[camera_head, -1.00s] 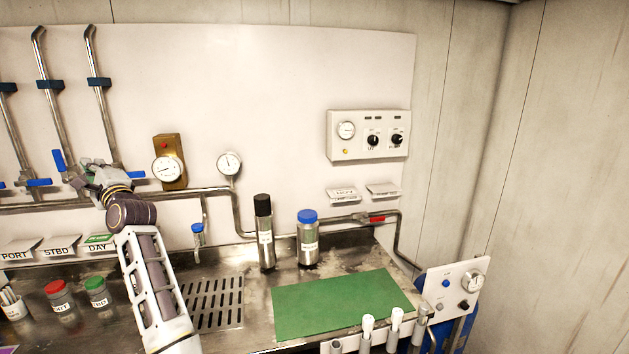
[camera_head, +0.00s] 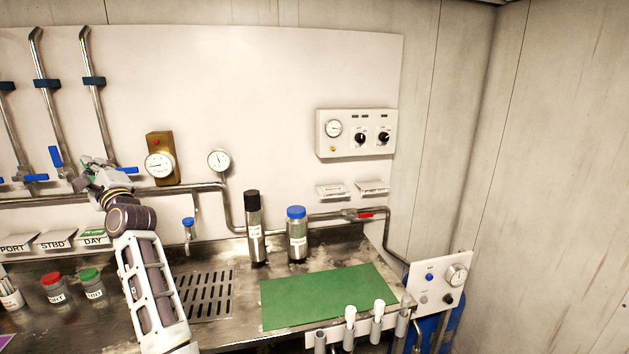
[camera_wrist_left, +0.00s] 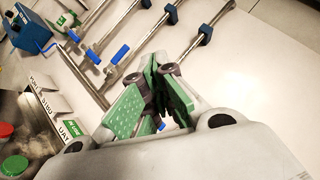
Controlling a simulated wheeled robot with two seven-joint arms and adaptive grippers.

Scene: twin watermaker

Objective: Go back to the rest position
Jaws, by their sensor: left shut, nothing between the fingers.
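My left gripper (camera_head: 90,172) is in front of the wall pipes, close to the blue-handled valves (camera_head: 55,157), with its arm reaching up from the bottom of the head view. In the left wrist view the green-padded fingers (camera_wrist_left: 157,100) are shut with nothing between them. Pipes and blue valve handles (camera_wrist_left: 117,55) lie beyond the fingertips there. In the head view I cannot tell whether the fingers touch a handle. My right gripper is not in view.
A steel counter holds a green mat (camera_head: 328,296), a black-capped bottle (camera_head: 254,230), a blue-lidded jar (camera_head: 297,238) and red- and green-lidded jars (camera_head: 54,290). A drain grille (camera_head: 207,295) lies right of my forearm. White tubes (camera_head: 350,314) stand along the front edge.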

